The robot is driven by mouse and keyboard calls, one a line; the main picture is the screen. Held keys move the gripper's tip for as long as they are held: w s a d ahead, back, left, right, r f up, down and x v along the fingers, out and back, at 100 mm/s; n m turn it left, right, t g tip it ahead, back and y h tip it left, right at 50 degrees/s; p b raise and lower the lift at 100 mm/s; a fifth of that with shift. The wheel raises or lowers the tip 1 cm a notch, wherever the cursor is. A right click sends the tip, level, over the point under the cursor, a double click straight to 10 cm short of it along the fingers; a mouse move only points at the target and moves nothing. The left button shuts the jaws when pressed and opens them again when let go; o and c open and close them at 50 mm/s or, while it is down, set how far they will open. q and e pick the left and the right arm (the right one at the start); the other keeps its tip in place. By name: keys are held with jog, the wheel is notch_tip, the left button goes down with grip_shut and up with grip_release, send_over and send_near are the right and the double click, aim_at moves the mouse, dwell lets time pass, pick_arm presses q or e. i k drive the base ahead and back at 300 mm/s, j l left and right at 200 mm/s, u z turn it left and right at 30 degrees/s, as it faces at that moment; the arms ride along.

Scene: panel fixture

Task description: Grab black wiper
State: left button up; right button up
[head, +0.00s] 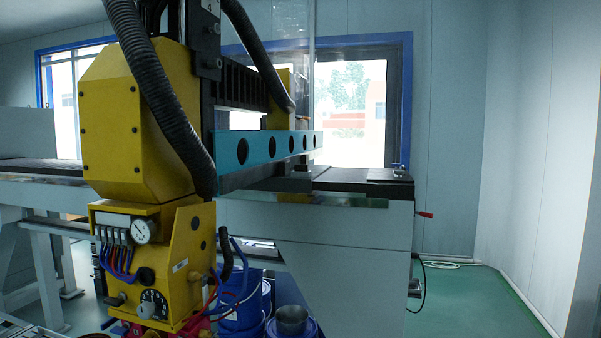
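I cannot make out a black wiper in the head view. Neither of my grippers shows in this view, so I cannot tell how they stand relative to anything. A large yellow machine (135,115) with a ribbed black hose fills the left side and hides part of what is behind it. Its lower yellow box (185,255) carries a round gauge (144,231), a dial and several thin hoses.
A light grey machine frame (330,235) with a dark top stands behind, carrying a blue beam with round holes (270,150). Blue buckets (245,310) and a grey metal pot (291,319) stand below. A red-tipped handle (425,214) sticks out right. Green floor (470,305) at right looks clear.

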aim_at(298, 168)
jog(key=i+l+u, duration=0.1)
jog(key=i+l, duration=0.3)
jog(key=l, duration=0.25)
jog(key=i+l+u, duration=0.15)
jog(key=l, duration=0.15)
jog(key=i+l+u, duration=0.1)
jog(key=l, duration=0.25)
jog(key=i+l, duration=0.25)
jog(key=l+u, duration=0.05)
jog(key=l, duration=0.05)
